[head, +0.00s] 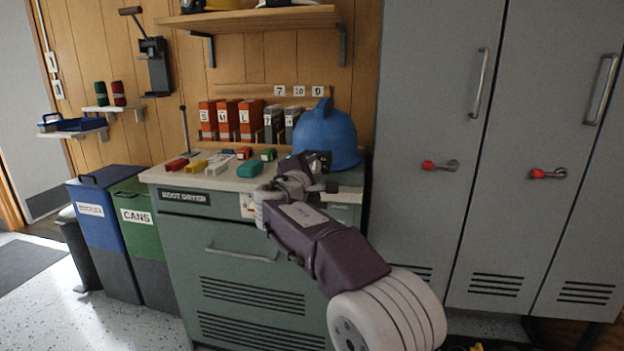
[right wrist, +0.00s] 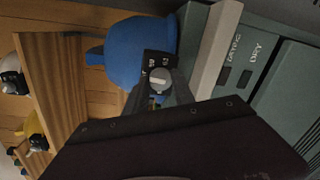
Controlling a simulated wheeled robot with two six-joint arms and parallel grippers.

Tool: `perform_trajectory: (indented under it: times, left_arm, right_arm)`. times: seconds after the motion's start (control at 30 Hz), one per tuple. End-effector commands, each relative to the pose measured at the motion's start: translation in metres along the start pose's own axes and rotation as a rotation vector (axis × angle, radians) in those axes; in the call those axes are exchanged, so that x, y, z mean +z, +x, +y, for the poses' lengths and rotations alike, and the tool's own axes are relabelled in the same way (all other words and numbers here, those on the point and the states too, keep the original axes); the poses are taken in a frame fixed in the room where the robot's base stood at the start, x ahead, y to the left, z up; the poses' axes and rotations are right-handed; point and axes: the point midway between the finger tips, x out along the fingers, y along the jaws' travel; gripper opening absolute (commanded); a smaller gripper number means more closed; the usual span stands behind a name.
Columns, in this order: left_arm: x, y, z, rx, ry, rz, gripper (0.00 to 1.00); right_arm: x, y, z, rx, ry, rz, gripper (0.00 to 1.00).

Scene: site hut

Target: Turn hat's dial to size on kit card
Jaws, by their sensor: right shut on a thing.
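The blue hard hat (head: 326,138) sits at the right end of the boot dryer's top. In the right wrist view the hat (right wrist: 139,50) shows a black panel with white marks too small to read and a pale round dial (right wrist: 158,76) with a bar across it. My right gripper (head: 306,178) is at the hat's near side, shut on the dial; its fingers (right wrist: 157,92) show on both sides of it. A small pale card (head: 246,205) is on the dryer's front edge, partly behind my arm; its print cannot be read. My left gripper is not in view.
The boot dryer top (head: 160,174) holds several coloured blocks left of the hat. Red and grey upright boxes (head: 228,118) stand behind them. A wooden shelf (head: 250,20) hangs above. Grey lockers (head: 425,110) stand right. Blue and green bins (head: 100,230) stand left.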

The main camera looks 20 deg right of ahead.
Motion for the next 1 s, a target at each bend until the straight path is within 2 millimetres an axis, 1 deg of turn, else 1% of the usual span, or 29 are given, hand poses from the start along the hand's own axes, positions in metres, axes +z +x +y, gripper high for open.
perform_trajectory:
  times: [0.03,0.1,1.0]
  left_arm:
    - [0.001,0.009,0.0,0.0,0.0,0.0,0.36]
    - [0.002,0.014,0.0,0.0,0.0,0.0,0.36]
    - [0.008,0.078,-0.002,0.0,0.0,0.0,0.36]
  right_arm:
    - [-0.001,0.001,-0.004,0.0,0.042,0.002,0.0]
    - [-0.001,0.001,-0.004,-0.001,0.108,0.009,0.0]
    - [0.0,0.001,-0.006,-0.018,0.958,0.082,0.0]
